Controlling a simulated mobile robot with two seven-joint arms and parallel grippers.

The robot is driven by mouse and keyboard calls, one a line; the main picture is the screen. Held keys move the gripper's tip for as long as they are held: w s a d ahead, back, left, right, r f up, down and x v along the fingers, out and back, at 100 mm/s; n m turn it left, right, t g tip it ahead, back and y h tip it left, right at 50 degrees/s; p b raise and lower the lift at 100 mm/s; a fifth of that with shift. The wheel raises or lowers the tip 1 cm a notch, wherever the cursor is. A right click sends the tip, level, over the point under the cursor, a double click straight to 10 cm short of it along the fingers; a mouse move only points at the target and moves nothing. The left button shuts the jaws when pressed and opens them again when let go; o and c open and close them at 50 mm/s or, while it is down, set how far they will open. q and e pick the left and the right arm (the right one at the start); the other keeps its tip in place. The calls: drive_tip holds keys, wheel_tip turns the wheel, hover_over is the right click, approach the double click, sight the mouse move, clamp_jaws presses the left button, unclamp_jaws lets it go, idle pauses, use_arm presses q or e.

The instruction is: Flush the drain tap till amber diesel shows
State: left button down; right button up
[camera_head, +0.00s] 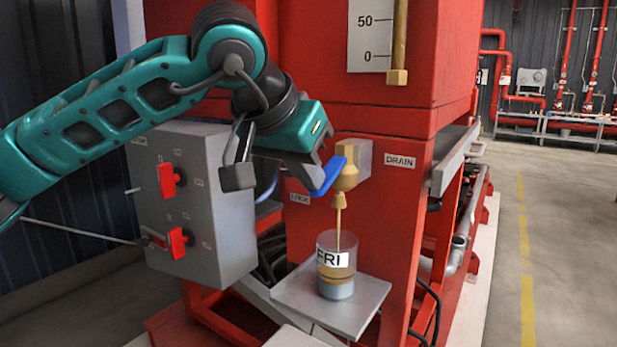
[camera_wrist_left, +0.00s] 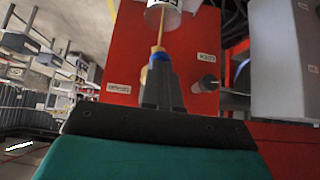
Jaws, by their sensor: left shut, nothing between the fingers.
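The brass drain tap (camera_head: 346,178) sticks out of the red tank beside the DRAIN label (camera_head: 400,161). Its blue lever (camera_head: 328,177) points to the left and slightly down. A thin amber-yellow stream (camera_head: 338,230) runs from the spout into a clear jar (camera_head: 337,265) labelled FRI. The jar holds a grey-blue layer at the bottom with amber-brown liquid above. My left gripper (camera_head: 312,170) is shut and empty, its fingertips close against the blue lever. In the left wrist view, the fingers (camera_wrist_left: 162,82) stand just before the lever (camera_wrist_left: 160,60); contact is unclear. My right gripper is out of view.
The jar stands on a grey shelf (camera_head: 360,302) under the tap. A grey control box (camera_head: 190,200) with red switches is at the left. A level gauge (camera_head: 372,35) is above the tap. Open floor (camera_head: 560,230) lies to the right.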

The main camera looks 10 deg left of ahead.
use_arm(q)
drive_tip(key=shift+r, duration=0.15)
drive_tip(key=shift+r+p, duration=0.65)
drive_tip(key=shift+p, duration=0.05)
drive_tip(key=s+a+r+p, duration=0.2)
drive_tip(key=s+r+p, duration=0.2)
drive_tip(key=r, duration=0.8)
drive_tip(key=shift+s+r, duration=0.4)
drive_tip(key=shift+s, duration=0.15)
drive_tip(key=shift+f, duration=0.1)
